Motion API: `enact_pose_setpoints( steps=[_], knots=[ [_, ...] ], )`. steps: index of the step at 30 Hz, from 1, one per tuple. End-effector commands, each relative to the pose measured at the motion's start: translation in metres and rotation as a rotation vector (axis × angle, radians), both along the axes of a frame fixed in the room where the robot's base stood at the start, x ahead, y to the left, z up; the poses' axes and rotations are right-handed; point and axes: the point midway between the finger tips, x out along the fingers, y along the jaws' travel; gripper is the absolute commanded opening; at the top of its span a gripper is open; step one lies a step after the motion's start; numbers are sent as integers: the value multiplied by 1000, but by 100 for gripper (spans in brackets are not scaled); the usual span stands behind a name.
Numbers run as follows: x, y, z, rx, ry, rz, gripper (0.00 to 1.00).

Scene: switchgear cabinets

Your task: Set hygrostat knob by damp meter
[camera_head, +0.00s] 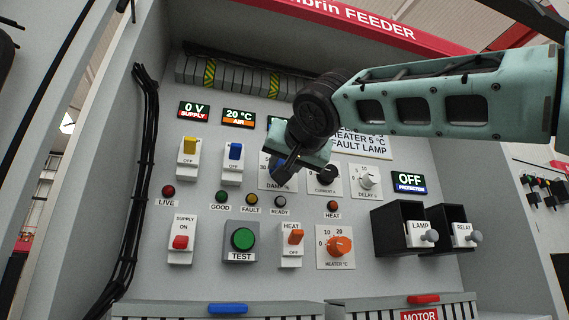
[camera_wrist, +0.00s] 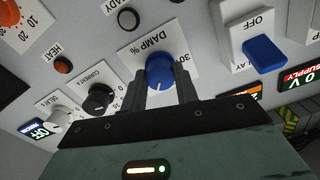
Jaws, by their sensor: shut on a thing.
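The blue hygrostat knob (camera_wrist: 160,68) sits on a white plate marked DAMP % in the wrist view. In the head view a little of the knob (camera_head: 276,167) shows beside my gripper (camera_head: 288,168). My gripper (camera_wrist: 164,90) is shut on the blue knob, one finger on each side. The fingers and wrist hide part of its scale. A number 30 shows at one side of the plate. The damp meter cannot be read; my arm covers most of a dark display (camera_head: 272,122) beside the air display.
The blue switch (camera_head: 235,152) is close to the knob. The supply display (camera_head: 194,110) reads 0 V and the air display (camera_head: 239,117) reads 20 °C. The orange heater knob (camera_head: 339,246) is lower down.

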Motion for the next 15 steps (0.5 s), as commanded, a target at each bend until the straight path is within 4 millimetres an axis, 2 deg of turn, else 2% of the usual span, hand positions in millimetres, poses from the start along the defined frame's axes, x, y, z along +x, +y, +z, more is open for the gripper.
enact_pose_setpoints(
  steps=[8, 15],
  knots=[
    [0, 0, 0, -85, -24, 0, 7],
    [0, -1, 0, -263, -76, -1, 7]
  ],
)
